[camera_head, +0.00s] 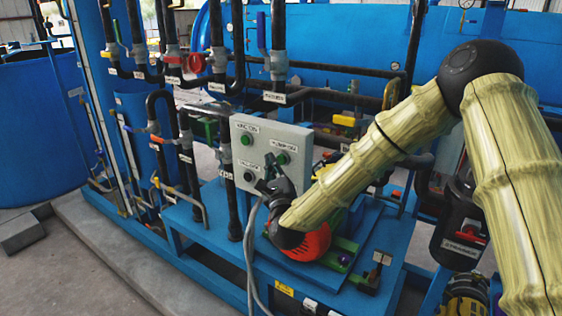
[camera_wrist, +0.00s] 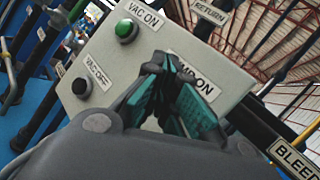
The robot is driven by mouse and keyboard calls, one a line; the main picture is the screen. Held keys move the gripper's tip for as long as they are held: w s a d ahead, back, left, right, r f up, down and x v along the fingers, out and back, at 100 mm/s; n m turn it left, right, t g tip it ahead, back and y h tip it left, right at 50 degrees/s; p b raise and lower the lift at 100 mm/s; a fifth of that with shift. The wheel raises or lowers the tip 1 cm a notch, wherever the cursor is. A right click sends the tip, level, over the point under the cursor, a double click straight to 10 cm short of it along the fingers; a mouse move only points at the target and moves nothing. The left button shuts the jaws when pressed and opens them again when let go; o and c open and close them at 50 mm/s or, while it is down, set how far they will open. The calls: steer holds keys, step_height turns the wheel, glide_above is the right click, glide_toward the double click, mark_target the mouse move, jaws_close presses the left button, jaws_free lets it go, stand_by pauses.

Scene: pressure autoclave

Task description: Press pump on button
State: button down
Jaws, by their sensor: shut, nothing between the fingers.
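A grey control box (camera_head: 262,128) stands in the middle of the head view, with labelled round buttons on its face. The green pump on button (camera_head: 283,158) sits at its right, under a label reading PUMP ON. My gripper (camera_head: 268,172) is in front of the lower part of the box, just left of and below that button; whether it touches the face I cannot tell. In the wrist view my gripper (camera_wrist: 170,78) is shut and empty, its teal-padded fingers pointing at the box (camera_wrist: 140,60). They cover the pump on button and part of its label (camera_wrist: 207,75).
The green vac on button (camera_head: 247,139) is at the box's upper left, the black vac off button (camera_wrist: 82,87) below it. Black vertical pipes (camera_head: 220,60) stand left of the box. Grey cables (camera_head: 250,245) hang below. An orange-red motor (camera_head: 312,243) sits below my forearm.

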steer(key=shift+w+d+b, duration=0.1)
steer(key=shift+w+b, duration=0.05)
steer(key=shift+b, duration=0.15)
steer(key=shift+w+d, duration=0.15)
steer(key=shift+w, duration=0.05)
stand_by(0.4)
